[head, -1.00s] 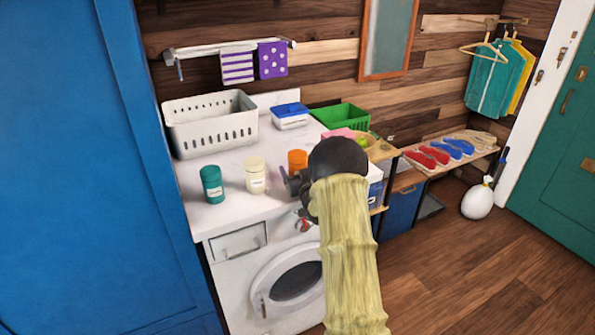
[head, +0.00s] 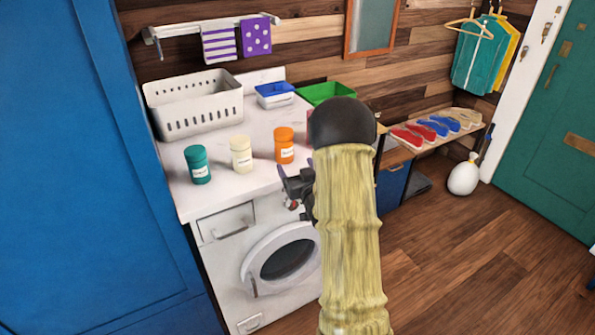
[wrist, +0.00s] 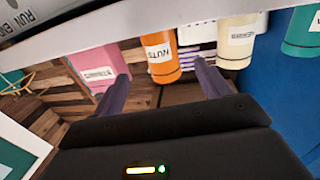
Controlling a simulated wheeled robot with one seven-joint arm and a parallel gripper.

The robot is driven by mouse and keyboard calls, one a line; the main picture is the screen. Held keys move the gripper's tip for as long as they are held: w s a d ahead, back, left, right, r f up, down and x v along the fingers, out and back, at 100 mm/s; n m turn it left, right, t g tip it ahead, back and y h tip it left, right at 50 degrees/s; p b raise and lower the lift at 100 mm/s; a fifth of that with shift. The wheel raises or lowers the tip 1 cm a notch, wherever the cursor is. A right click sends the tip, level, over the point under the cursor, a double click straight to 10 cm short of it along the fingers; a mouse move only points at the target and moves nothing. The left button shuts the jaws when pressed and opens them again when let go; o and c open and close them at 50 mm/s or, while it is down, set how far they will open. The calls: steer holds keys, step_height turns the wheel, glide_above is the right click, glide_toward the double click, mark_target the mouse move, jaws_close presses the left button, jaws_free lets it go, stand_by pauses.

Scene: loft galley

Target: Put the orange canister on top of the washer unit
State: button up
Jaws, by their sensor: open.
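The orange canister (head: 284,146) stands upright on the white top of the washer unit (head: 245,183), near its front right part. In the wrist view the orange canister (wrist: 160,56) carries a label reading NUTS and shows beyond the space between my fingers. My gripper (head: 288,188) is in front of the washer unit's front edge, below and apart from the canister, partly hidden by my arm. In the wrist view my gripper (wrist: 161,72) is open, with nothing between its fingers.
A cream canister (head: 241,154) and a teal canister (head: 197,165) stand left of the orange one. A pink canister (wrist: 97,66) is on its other side. A white basket (head: 194,105), a blue-lidded tub (head: 274,95) and a green basket (head: 327,93) stand behind. A tall blue cabinet (head: 75,170) borders the left.

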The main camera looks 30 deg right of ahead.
steer(key=shift+s, duration=0.3)
steer(key=shift+a, duration=0.1)
steer(key=s+a+f+g+y, duration=0.1)
steer(key=s+a+g, duration=0.6)
steer(key=s, duration=0.6)
steer(key=s+a+f+n+g+y, duration=0.1)
steer(key=s+a+g, duration=0.7)
steer(key=s+a, duration=0.4)
steer(key=shift+s+a+f, duration=0.2)
steer(key=shift+s, duration=0.2)
